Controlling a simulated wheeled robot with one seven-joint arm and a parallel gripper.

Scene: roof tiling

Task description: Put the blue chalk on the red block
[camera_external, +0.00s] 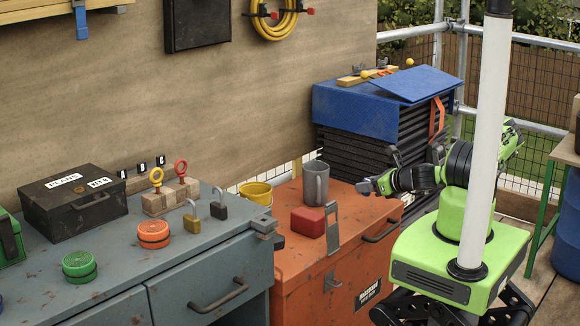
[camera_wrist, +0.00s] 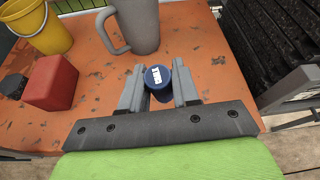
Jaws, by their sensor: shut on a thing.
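The blue chalk (camera_wrist: 159,83) is between my gripper's fingers (camera_wrist: 159,92) in the wrist view, with a white label on its top. My gripper is shut on it, over the front part of the orange cabinet top. In the external view my gripper (camera_external: 368,186) is at the cabinet's right side, and the chalk is too small to make out there. The red block (camera_external: 308,222) sits on the orange cabinet top; it also shows at the left of the wrist view (camera_wrist: 50,83). Nothing lies on the block.
A grey mug (camera_external: 316,183) stands behind the red block, and a yellow bucket (camera_external: 256,193) stands to its left. A grey metal latch (camera_external: 332,228) is beside the block at the orange cabinet's (camera_external: 290,262) front edge. Dark stacked panels (camera_external: 372,165) rise behind.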

